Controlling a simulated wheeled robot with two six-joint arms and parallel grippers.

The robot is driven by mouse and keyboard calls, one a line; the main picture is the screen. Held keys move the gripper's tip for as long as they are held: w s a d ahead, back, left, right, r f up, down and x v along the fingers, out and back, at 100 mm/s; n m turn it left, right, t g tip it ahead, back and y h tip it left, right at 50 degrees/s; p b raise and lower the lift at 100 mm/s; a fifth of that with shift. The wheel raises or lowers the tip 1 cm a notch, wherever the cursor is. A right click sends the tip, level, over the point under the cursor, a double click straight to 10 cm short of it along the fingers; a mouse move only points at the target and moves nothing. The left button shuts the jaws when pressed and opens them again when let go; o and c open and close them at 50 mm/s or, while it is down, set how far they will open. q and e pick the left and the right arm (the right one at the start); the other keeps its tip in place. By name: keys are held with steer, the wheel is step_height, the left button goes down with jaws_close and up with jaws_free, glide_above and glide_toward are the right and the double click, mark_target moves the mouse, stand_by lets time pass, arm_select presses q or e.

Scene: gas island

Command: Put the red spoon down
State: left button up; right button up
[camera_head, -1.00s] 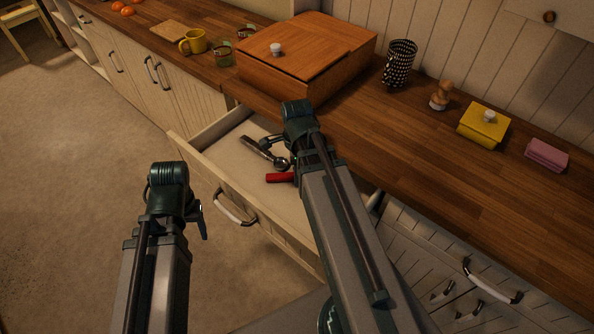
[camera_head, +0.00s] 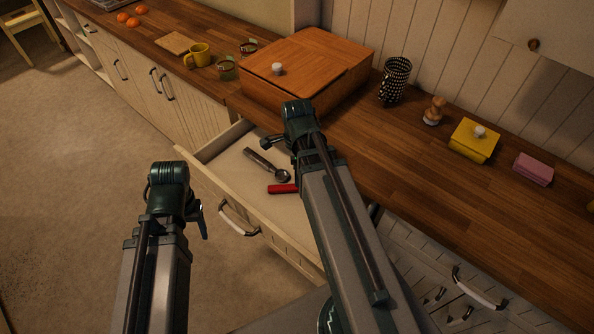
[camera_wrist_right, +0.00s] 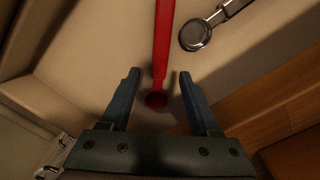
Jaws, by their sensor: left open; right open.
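The red spoon (camera_head: 283,189) lies in the open drawer (camera_head: 225,140); its far part is hidden behind my right arm in the head view. In the right wrist view the red spoon (camera_wrist_right: 162,45) runs from the top edge down to a round end between the fingers. My right gripper (camera_wrist_right: 160,74) is open above the drawer, its two fingers on either side of the spoon and apart from it. It also shows in the head view (camera_head: 279,144). My left gripper (camera_head: 198,212) is open and empty, in front of the drawer.
A metal scoop (camera_head: 266,164) lies in the drawer beside the red spoon. On the counter stand a wooden box (camera_head: 310,70), a dotted cup (camera_head: 395,80), a yellow box (camera_head: 475,140) and a pink block (camera_head: 533,169). The drawer front has a handle (camera_head: 238,218).

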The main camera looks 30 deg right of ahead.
step_height(320, 180, up, 6)
steer(key=p, duration=0.5)
steer(key=s+a+n, duration=0.2)
steer(key=a+n, duration=0.8)
steer(key=n, duration=0.3)
steer(key=s+a+n+h, duration=0.1)
steer(key=s+a+n, duration=0.2)
steer(key=a+n, duration=0.7)
steer(key=n, duration=0.3)
steer(key=shift+s+a+r, duration=0.15)
steer(key=shift+s+a, duration=0.1)
steer(key=shift+a, duration=0.15)
